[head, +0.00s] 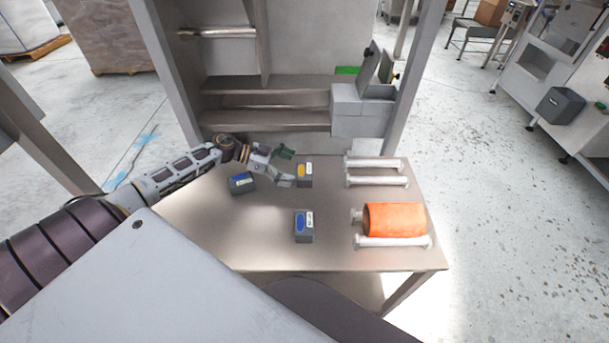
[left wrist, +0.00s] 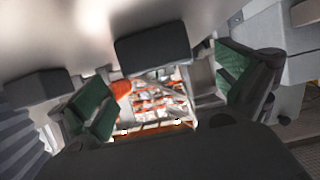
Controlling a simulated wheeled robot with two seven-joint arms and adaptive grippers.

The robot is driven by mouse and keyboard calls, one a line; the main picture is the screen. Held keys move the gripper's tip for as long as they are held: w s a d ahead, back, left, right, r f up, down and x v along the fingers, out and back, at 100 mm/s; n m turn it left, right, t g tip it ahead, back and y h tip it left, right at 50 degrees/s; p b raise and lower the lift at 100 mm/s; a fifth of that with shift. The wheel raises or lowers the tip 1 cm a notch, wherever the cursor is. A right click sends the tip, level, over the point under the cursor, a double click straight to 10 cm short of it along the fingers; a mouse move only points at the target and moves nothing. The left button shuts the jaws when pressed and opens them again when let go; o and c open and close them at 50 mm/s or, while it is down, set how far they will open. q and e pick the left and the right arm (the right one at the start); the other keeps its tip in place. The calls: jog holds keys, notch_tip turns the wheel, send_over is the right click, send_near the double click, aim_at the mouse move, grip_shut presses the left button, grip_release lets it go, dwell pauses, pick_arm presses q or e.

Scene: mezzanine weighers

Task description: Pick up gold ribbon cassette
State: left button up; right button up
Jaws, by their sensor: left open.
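The gold ribbon cassette (head: 305,174) is a small dark grey box with a gold oval and a white label, standing at the back middle of the table. My left gripper (head: 287,167) is open just left of it, fingers pointing toward it. In the left wrist view the green-padded fingers of my left gripper (left wrist: 165,90) are spread wide. A dark box (left wrist: 152,48) shows between and beyond them, apparently this cassette, with its label out of sight. I cannot tell whether a finger touches it. My right gripper is not in view.
Two blue-marked cassettes stand on the table (head: 270,255): one left (head: 242,183), one nearer the front (head: 304,226). An orange roll (head: 393,219) and white rollers (head: 376,181) lie at the right. A grey box (head: 360,112) stands behind. The front left tabletop is clear.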

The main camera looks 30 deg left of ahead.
aim_at(301, 170)
pick_arm(q)
jog(key=shift+d, duration=0.1)
jog(key=shift+x, duration=1.2)
jog(key=shift+p+x, duration=0.35)
jog(key=shift+x, duration=1.05)
jog(key=shift+s, duration=0.1)
jog(key=c, duration=1.1)
